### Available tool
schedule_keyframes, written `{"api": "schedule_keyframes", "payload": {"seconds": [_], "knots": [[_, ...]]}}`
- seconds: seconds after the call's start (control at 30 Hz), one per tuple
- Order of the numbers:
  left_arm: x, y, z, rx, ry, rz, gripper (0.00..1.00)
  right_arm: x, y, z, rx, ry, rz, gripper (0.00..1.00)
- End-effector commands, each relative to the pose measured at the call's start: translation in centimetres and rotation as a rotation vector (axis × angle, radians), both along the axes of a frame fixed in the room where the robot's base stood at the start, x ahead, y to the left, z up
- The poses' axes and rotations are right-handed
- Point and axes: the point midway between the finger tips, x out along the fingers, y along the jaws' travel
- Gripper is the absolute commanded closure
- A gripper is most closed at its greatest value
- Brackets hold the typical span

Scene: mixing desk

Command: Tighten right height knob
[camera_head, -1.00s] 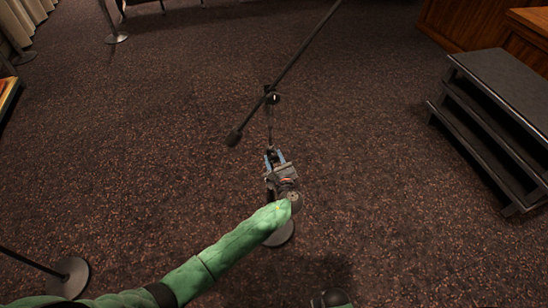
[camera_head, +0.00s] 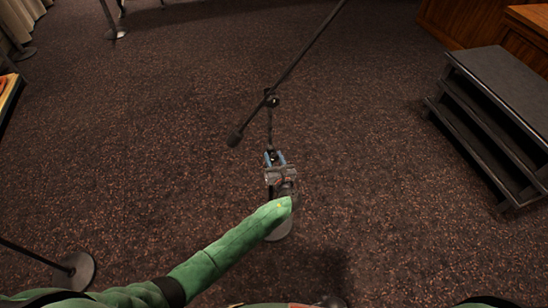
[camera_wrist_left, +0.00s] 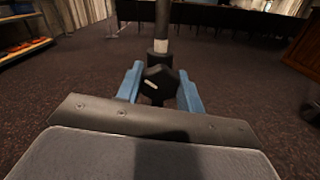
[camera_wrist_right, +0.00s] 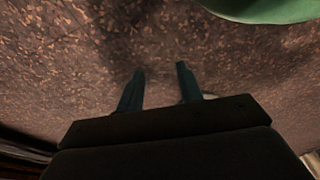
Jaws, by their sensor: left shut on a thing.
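A microphone stand (camera_head: 270,125) stands upright on the carpet with its round base (camera_head: 281,229) below my left forearm. Its height knob (camera_wrist_left: 158,86) is dark and faceted with a pale mark, at the top of the stand's lower tube. My left gripper (camera_head: 275,157) has its blue fingers on either side of this knob and is shut on it. It also shows in the left wrist view (camera_wrist_left: 160,72).
A long boom arm (camera_head: 290,68) slants across the stand's top, with a dark end (camera_head: 235,137) at lower left. Black steps (camera_head: 497,120) stand at the right. Another stand's round base (camera_head: 76,272) is at lower left. The carpet between is clear.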

Motion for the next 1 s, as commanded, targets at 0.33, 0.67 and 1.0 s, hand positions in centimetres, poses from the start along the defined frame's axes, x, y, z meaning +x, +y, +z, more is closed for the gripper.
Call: {"api": "schedule_keyframes", "payload": {"seconds": [0.33,0.67,1.0], "knots": [[0.0,0.0,0.0,-0.001,0.000,0.000,0.51,0.0,-0.1,0.0,-0.001,0.000,0.000,0.64],[0.0,0.0,0.0,-0.001,0.000,0.000,0.41,0.1,-0.2,0.0,-0.002,0.000,0.001,0.64],[-3.4,-1.1,-0.4,-0.003,0.000,-0.001,0.41,0.9,1.3,2.3,0.012,0.016,-0.006,0.64]]}}
